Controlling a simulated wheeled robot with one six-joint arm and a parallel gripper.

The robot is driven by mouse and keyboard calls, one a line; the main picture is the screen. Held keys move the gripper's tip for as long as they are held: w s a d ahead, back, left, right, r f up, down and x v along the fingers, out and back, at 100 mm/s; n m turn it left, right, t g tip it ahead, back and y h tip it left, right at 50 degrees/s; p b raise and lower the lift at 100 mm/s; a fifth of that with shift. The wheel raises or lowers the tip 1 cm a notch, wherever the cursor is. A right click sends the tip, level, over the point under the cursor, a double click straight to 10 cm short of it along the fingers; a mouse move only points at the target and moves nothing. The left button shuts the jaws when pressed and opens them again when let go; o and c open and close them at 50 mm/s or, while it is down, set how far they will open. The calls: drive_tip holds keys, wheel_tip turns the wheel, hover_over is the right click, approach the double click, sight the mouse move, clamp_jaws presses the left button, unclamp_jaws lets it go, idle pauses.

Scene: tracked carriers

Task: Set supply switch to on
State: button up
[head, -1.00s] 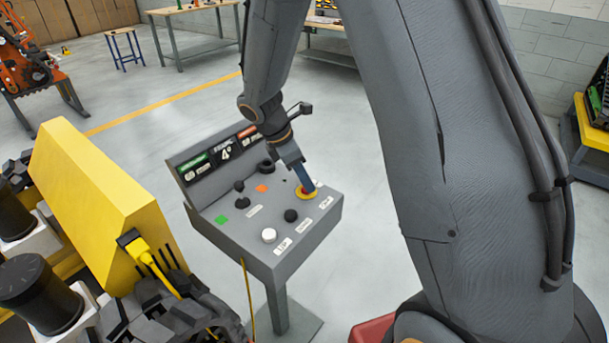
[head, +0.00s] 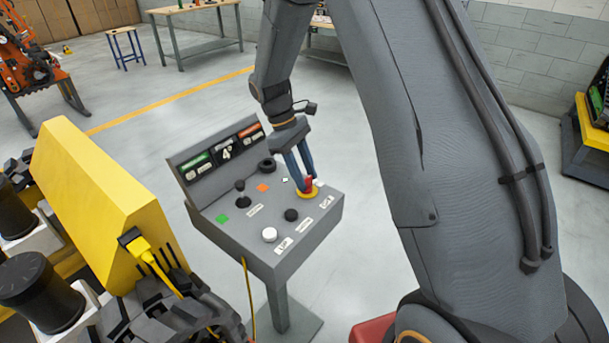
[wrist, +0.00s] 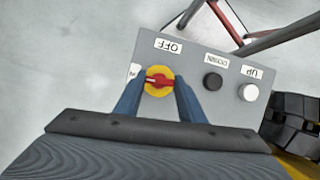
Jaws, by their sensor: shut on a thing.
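The supply switch is a red handle (head: 309,183) on a round yellow base (head: 307,194), at the right side of the grey control panel (head: 254,243). My gripper (head: 303,186) reaches down from above, its blue fingers shut on the red handle. In the wrist view the handle (wrist: 158,82) lies nearly crosswise between the fingers (wrist: 158,88). An OFF label (wrist: 169,46) is beyond the switch. Another label (wrist: 133,72), at the left, is partly cut off by a finger, and the handle lies roughly along the line towards it.
A black button (head: 291,215) and a white button (head: 269,235) are near the switch, labelled DOWN and UP in the wrist view. A black lever (head: 242,193) stands on the panel. A yellow machine block (head: 100,195) is close at the left. Open floor lies behind.

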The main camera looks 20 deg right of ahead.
drive_tip(key=shift+w+m+y, duration=0.1)
drive_tip(key=shift+m+y, duration=0.2)
drive_tip(key=shift+m, duration=0.3)
drive_tip(key=o, duration=1)
drive_tip(key=shift+o, duration=0.2)
drive_tip(key=b+v, duration=0.2)
drive_tip(key=v, duration=0.6)
drive_tip(key=shift+b, duration=0.3)
drive_tip(key=shift+d, duration=0.1)
drive_tip(key=s+d+f+m+t+y, duration=0.1)
drive_tip(key=s+f+m+t, duration=0.1)
drive_tip(key=s, duration=0.8)
drive_tip(key=s+d+f+m+t+y, duration=0.1)
drive_tip(key=s+m, duration=0.4)
drive_tip(key=s, duration=0.5)
drive_tip(key=shift+f+t+y+b, duration=0.3)
drive_tip(key=shift+f+t+b, duration=0.15)
drive_tip(key=shift+t, duration=0.45)
